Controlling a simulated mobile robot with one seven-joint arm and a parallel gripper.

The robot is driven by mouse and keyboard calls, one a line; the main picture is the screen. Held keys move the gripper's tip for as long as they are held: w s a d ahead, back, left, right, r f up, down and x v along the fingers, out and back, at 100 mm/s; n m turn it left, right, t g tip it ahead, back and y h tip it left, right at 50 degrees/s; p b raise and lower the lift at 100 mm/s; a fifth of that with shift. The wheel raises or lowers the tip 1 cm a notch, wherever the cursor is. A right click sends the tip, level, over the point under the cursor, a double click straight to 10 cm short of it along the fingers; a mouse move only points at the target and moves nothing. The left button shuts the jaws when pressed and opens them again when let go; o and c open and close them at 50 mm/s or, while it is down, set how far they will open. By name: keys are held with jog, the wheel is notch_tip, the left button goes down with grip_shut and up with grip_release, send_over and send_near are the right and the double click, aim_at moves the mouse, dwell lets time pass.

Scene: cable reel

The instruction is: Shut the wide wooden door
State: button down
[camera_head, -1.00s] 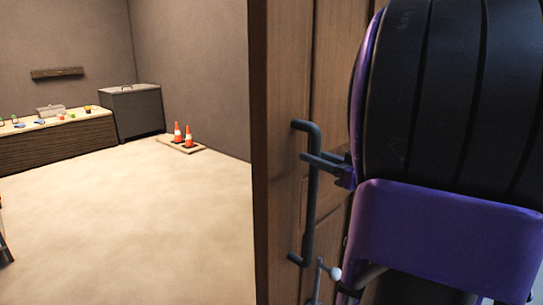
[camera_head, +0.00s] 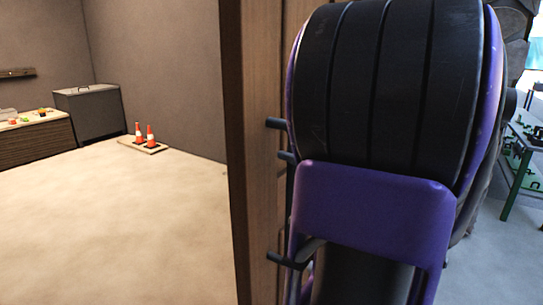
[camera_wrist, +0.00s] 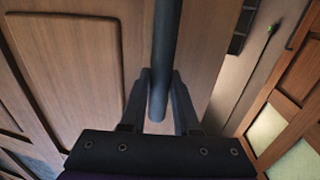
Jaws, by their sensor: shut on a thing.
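The wide wooden door (camera_head: 240,150) stands open, its narrow edge facing me in the head view. Its dark bar handle (camera_head: 275,257) is mostly behind my arm, with only the ends of its mounts and a strip of bar showing. In the wrist view the panelled door face (camera_wrist: 70,60) fills the left and middle, and the handle bar (camera_wrist: 166,40) runs down between my fingers. My gripper (camera_wrist: 160,90) is shut on this bar. In the head view my purple and black arm hides most of the gripper.
The pale floor (camera_head: 110,230) left of the door is clear. Two orange cones (camera_head: 145,136) stand on a board by the wall, near a dark cabinet (camera_head: 88,112) and a counter (camera_head: 35,145). A green-framed bench (camera_head: 516,165) stands at right. Wood with glass panes (camera_wrist: 290,150) shows in the wrist view.

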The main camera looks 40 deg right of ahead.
jog(key=shift+s+d, duration=0.6)
jog(key=shift+s, duration=0.3)
jog(key=c, duration=1.1)
grip_release()
jog(key=shift+h, duration=0.3)
jog(key=o, duration=0.5)
jog(key=shift+s+d, duration=0.2)
jog(key=shift+s, duration=0.05)
jog(key=shift+c, duration=0.2)
jog(key=shift+w+a, duration=0.1)
jog(key=shift+a, duration=0.05)
jog(key=shift+w+a, duration=0.1)
